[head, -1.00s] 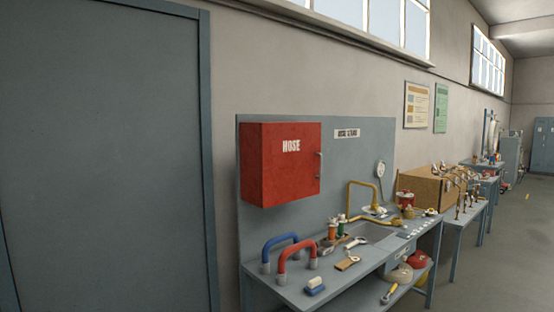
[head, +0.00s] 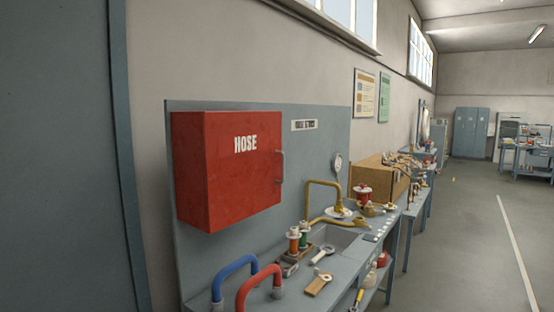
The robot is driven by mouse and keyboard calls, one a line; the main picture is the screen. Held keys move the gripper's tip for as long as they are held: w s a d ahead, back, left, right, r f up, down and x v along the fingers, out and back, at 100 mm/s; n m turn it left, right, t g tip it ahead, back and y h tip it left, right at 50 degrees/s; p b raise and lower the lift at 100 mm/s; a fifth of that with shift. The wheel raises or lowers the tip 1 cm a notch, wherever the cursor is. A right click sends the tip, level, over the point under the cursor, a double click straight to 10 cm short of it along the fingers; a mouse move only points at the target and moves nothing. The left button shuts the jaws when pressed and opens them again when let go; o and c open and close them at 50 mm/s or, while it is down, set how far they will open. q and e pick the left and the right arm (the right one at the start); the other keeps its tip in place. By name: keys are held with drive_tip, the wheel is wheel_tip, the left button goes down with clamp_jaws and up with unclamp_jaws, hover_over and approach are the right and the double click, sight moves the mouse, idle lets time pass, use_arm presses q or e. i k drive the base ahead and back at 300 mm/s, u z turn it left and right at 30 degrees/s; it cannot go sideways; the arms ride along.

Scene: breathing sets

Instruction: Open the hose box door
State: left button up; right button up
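The red hose box (head: 228,175) is mounted on a grey-blue back panel (head: 318,160) above the workbench. Its front door, lettered "HOSE" in white, is closed. A grey vertical bar handle (head: 280,167) sits at the door's right edge. Neither of my grippers shows in the head view, and nothing touches the box or its handle.
Below the box, the workbench (head: 345,266) carries a blue curved handle (head: 235,272), a red curved handle (head: 259,282), spools, a brass tap (head: 322,185) and a sink. A cardboard box (head: 383,177) stands further along. Open floor (head: 470,235) lies to the right.

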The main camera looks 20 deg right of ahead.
sight(244, 158)
drive_tip(key=z, duration=0.45)
drive_tip(key=i, duration=0.75)
drive_tip(key=z, duration=0.85)
